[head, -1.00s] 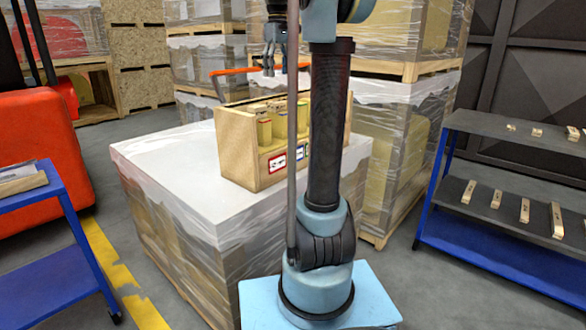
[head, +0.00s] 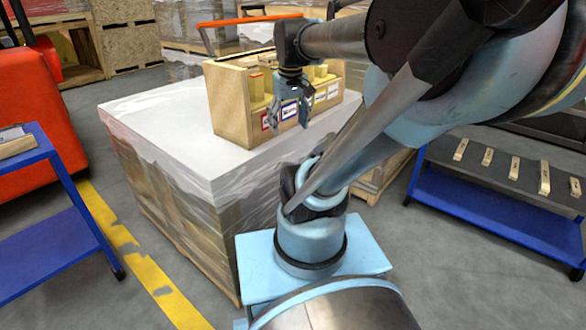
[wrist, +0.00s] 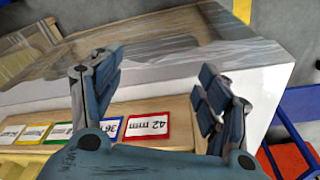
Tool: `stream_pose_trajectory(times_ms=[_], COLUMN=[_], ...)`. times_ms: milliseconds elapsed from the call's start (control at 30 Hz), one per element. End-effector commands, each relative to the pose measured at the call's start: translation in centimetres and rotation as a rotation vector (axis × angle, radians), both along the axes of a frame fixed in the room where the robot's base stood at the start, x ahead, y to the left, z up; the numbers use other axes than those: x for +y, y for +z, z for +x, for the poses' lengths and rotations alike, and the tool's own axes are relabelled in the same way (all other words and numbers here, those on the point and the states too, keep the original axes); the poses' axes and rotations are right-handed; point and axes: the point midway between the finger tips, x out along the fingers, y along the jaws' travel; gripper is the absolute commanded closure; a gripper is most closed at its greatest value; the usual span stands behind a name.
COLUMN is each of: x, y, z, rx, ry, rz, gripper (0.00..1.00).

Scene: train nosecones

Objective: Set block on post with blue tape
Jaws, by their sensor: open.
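A wooden box (head: 231,110) stands on the white-topped, plastic-wrapped pallet stack. Several pale posts or blocks (head: 256,86) rise inside it; I cannot tell which post bears blue tape. Its front carries coloured labels, among them a blue-bordered label (head: 289,110) and a red-bordered one, which reads 42 mm in the wrist view (wrist: 147,127). My gripper (head: 288,114) hangs at the front of the box, pointing down, before the labels. In the wrist view its fingers (wrist: 157,66) are spread wide, with no block between them.
A blue cart (head: 485,200) at right holds several wooden bars (head: 487,158) on a shelf. Another blue cart (head: 38,190) stands at left beside an orange machine (head: 40,130). The white pallet top (head: 150,115) left of the box is clear.

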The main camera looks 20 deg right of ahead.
Motion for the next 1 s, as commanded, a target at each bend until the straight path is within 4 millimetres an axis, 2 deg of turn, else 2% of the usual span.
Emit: stream_pose_trajectory(times_ms=[33,200,300,400,1000], x=[0.0,0.0,0.3,0.4,0.3], y=[-2.1,-7.8,-10.0,-11.3,-12.0], z=[-1.6,-5.2,-6.5,-7.3,-7.1], rx=[-0.007,-0.031,-0.039,-0.044,-0.04], ry=[-0.022,-0.093,-0.121,-0.137,-0.143], rz=[0.003,0.015,0.021,0.024,0.024], gripper=[0.31,0.31,0.31,0.31,0.31])
